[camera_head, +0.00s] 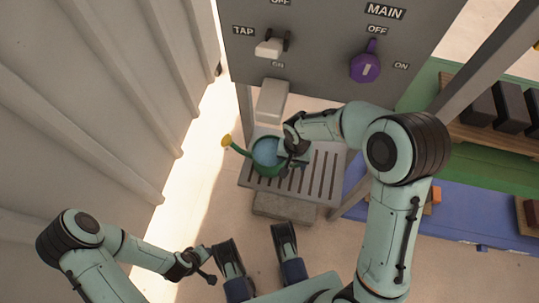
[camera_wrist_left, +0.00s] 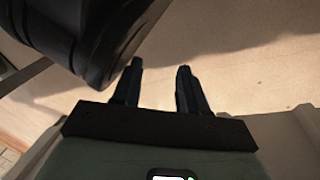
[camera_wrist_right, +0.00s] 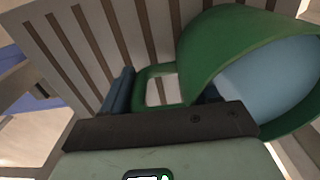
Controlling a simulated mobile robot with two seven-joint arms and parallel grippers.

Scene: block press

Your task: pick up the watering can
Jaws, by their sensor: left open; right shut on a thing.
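The green watering can (camera_head: 266,160) stands on the slatted tray (camera_head: 323,176) under the tap, with light blue water showing inside and a yellow spout tip pointing left. In the right wrist view the can (camera_wrist_right: 215,48) fills the upper right, and its green handle (camera_wrist_right: 150,75) lies between my fingers. My right gripper (camera_head: 298,160) is shut on the handle at the can's right side. The far finger is partly hidden by the can. My left gripper (camera_wrist_left: 160,85) is open and empty, low at the left in the head view, away from the can.
A grey panel (camera_head: 320,50) behind carries a white TAP lever (camera_head: 269,47) and a purple MAIN knob (camera_head: 365,66). A pale spout block (camera_head: 271,101) hangs just above the can. A corrugated wall (camera_head: 90,110) is at left; a shelf with dark blocks (camera_head: 510,105) at right.

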